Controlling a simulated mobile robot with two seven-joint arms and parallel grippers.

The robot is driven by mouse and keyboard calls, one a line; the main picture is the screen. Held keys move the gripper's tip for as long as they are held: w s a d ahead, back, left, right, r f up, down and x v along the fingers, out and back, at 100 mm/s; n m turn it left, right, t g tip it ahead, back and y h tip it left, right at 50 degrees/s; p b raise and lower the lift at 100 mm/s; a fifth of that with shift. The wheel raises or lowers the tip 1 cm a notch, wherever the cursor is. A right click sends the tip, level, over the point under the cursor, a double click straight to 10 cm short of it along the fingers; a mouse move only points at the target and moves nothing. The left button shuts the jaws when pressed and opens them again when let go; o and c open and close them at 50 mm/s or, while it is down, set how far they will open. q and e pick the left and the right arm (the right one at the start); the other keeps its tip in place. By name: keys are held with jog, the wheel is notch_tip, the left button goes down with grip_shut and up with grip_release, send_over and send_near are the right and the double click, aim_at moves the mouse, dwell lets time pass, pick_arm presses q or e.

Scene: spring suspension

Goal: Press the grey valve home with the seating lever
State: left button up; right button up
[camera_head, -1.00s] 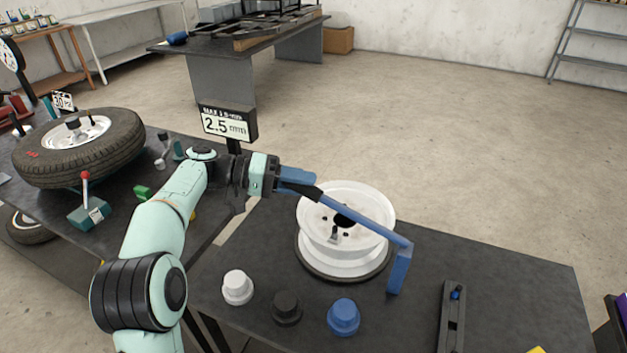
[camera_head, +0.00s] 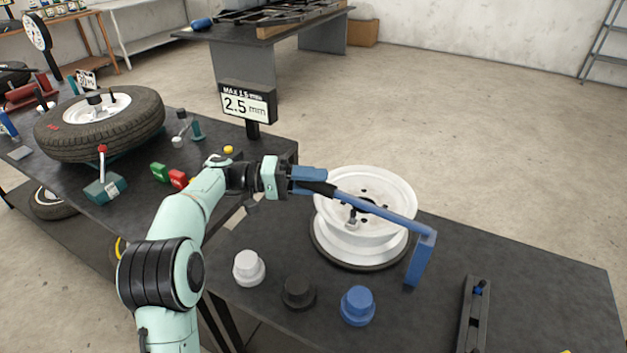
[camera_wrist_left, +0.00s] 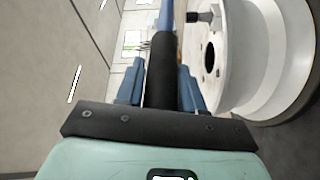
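The seating lever is a long blue bar (camera_head: 385,212) with a black grip (camera_head: 318,187) and a bent-down blue end at the right. My left gripper (camera_head: 326,180) is shut on the black grip; in the left wrist view the blue fingers (camera_wrist_left: 160,88) lie on both sides of it. The lever passes above the white wheel rim (camera_head: 400,185), with its bent end beyond the rim's right side. A small grey valve (camera_head: 351,217) stands in the rim just below the bar; it also shows in the left wrist view (camera_wrist_left: 205,17). Contact between them cannot be told. My right gripper is out of view.
White (camera_head: 249,267), black (camera_head: 299,292) and blue (camera_head: 358,305) stepped knobs stand along the table's front. A black holder (camera_head: 474,318) lies at the right. A 2.5 mm sign (camera_head: 247,105) stands behind my arm. A tyred wheel (camera_head: 140,120) sits at the left.

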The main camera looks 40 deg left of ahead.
pick_arm(q)
jog(key=shift+o, duration=1.2)
jog(key=p+v, duration=0.1)
jog(key=v, duration=1.2)
jog(key=shift+p, duration=0.35)
jog(key=shift+a, duration=0.1)
